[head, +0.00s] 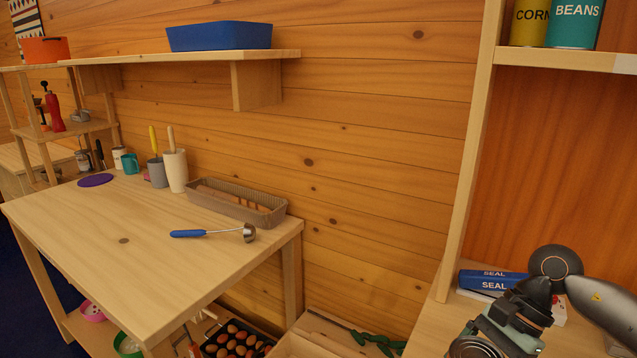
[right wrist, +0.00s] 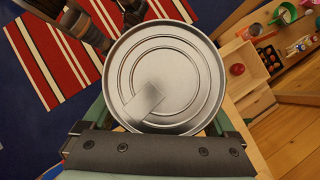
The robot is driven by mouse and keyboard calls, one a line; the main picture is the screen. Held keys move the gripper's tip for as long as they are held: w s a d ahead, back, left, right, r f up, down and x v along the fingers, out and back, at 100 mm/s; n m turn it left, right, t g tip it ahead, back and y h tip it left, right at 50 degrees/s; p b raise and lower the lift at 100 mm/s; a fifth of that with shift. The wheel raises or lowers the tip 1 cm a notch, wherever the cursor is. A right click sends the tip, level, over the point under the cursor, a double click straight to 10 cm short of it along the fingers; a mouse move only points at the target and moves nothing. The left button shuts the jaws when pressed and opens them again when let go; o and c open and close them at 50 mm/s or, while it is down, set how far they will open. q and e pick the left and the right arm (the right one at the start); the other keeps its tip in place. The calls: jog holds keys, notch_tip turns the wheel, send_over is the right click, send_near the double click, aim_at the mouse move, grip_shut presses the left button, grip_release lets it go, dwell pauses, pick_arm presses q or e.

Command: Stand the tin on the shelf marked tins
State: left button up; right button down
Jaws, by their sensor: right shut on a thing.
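A round metal tin (right wrist: 190,62) fills the middle of the right wrist view, its ringed silver end and tab facing the camera. My right gripper (right wrist: 163,112) is shut on it, with a greenish finger on each side. In the head view my right wrist is low at the right, below the shelf (head: 560,60); the held tin cannot be made out there. A corn tin (head: 528,24) and a beans tin (head: 574,24) stand on that shelf. A pale strip at its right edge is cut off, with no readable word. My left gripper is not in view.
A wooden upright (head: 474,150) bounds the shelf unit's left side. The table (head: 110,230) holds a scoop (head: 215,233), a basket (head: 235,203) and cups. The shelf right of the beans tin looks empty.

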jog(key=n+g, duration=0.1)
jog(key=n, duration=0.1)
jog(key=s+a+n+g+h, duration=0.1)
jog(key=n, duration=0.1)
jog(key=n+g+h, duration=0.1)
jog(key=n, duration=0.1)
jog(key=shift+s+a+n+p, duration=0.15)
jog(key=shift+n+p, duration=0.25)
jog(key=n+h, duration=0.2)
jog(key=n, duration=0.1)
jog(key=shift+s+a+n+g, duration=0.2)
jog(key=shift+s+n+g, duration=0.1)
jog(key=shift+s+g, duration=0.1)
jog(key=n+h, duration=0.2)
jog(key=n, duration=0.1)
jog(key=shift+s+p, duration=0.3)
jog(key=shift+p, duration=0.1)
jog(key=shift+a, duration=0.1)
